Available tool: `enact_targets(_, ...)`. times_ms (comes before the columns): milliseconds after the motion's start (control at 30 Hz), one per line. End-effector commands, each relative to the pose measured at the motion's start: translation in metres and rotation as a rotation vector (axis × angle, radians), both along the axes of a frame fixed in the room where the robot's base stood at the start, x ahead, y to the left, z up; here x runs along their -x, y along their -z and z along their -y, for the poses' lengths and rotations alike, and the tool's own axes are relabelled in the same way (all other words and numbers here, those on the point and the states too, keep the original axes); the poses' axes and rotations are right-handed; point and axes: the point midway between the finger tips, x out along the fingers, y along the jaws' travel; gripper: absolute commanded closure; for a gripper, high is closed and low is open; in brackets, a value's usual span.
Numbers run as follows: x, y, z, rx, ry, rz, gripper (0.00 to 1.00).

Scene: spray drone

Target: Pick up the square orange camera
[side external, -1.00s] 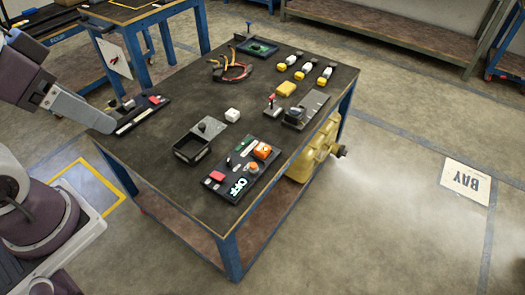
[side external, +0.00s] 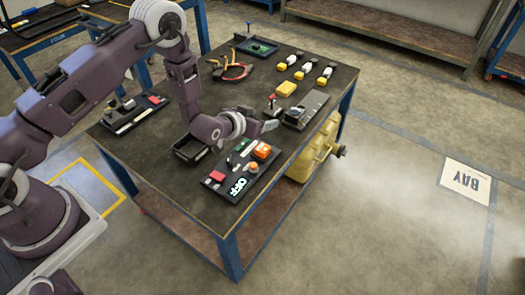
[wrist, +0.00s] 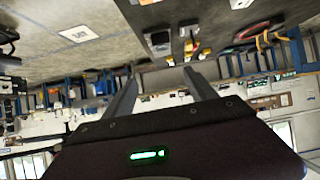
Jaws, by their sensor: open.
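The square orange camera (side external: 262,150) sits at the far right corner of a black panel (side external: 226,190) near the table's front right edge. It stands beside a round orange knob (side external: 253,167). My gripper (side external: 272,126) hangs low over the table just behind the camera and points to the right. It is apart from the camera. In the wrist view my gripper's two fingers (wrist: 160,75) are spread with nothing between them. I cannot make out the camera in the wrist view.
The panel also carries a red block (side external: 217,176) and a glowing OFF sign (side external: 238,188). A black open bin (side external: 190,150) is left of my gripper. A grey device (side external: 305,110) and a yellow block (side external: 286,88) lie behind.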

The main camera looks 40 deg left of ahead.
Motion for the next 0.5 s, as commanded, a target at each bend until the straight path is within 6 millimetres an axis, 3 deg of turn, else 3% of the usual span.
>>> enact_targets(33, 0.012, 0.039, 0.0, -0.005, 0.003, 0.014, 0.35)
enact_targets(100, 0.027, 0.075, 0.0, -0.013, 0.007, 0.057, 0.35)
enact_targets(200, 0.048, 0.108, -0.001, -0.019, 0.012, 0.102, 0.35)
enact_targets(333, 0.057, 0.122, -0.001, -0.021, 0.015, 0.132, 0.35)
enact_targets(500, 0.037, 0.132, -0.004, -0.021, 0.014, 0.135, 0.35)
